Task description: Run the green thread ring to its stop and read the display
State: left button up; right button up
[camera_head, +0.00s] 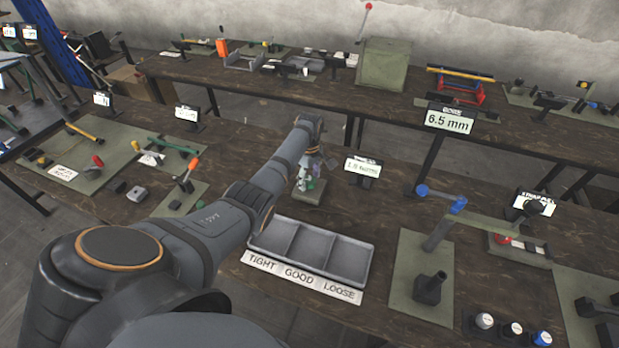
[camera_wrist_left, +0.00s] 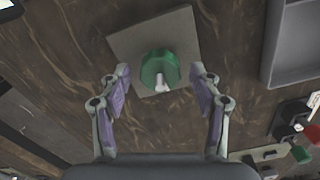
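The green thread ring (camera_wrist_left: 157,66) sits over a square grey base plate (camera_wrist_left: 122,46) in the left wrist view, with a short white piece at its near edge. My left gripper (camera_wrist_left: 160,72) is open, its purple-padded fingers on either side of the ring with gaps between. In the head view my left gripper (camera_head: 305,172) is over the grey base (camera_head: 309,193) and largely hides the ring. A small display (camera_head: 363,167) stands just right of it; its text is too small to read surely. My right gripper is not in view.
A grey three-part tray (camera_head: 362,262) labelled TIGHT, GOOD and LOOSE stands close in front of the base. A 6.5 mm sign (camera_head: 450,120) is behind. A green mat (camera_head: 405,300) with a blue-knobbed lever press (camera_head: 440,235) is to the right. Bare wood lies left of the base.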

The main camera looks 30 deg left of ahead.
pick_arm(q)
jog(key=c, duration=1.1)
